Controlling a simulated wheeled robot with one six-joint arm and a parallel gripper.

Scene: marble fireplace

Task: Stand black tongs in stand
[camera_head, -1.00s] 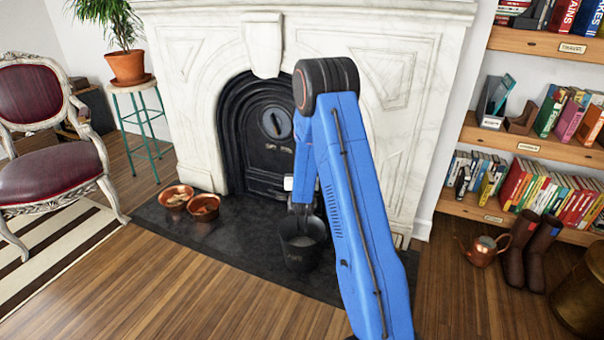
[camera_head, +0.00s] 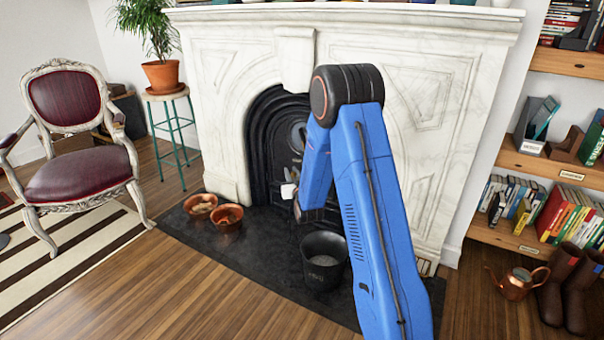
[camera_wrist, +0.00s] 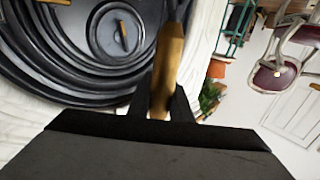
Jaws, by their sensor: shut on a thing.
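My gripper (camera_wrist: 160,108) is shut on a tool with a golden-brown handle (camera_wrist: 168,62) in the wrist view. A dark shaft runs from the handle to the top edge of that view. I cannot tell whether this is the black tongs, as its far end is out of view. In the head view my gripper is small and dark near the fireplace opening, up and left of the black bucket (camera_head: 323,262). The held tool is not clear there. I cannot make out a stand; my blue arm hides part of the hearth.
The black fireplace door (camera_head: 270,150) and white marble surround (camera_head: 225,90) are close behind my gripper. Two copper bowls (camera_head: 229,218) lie left on the dark hearth (camera_head: 260,252). A red chair (camera_head: 75,180) is far left. A copper watering can (camera_head: 516,283) stands right.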

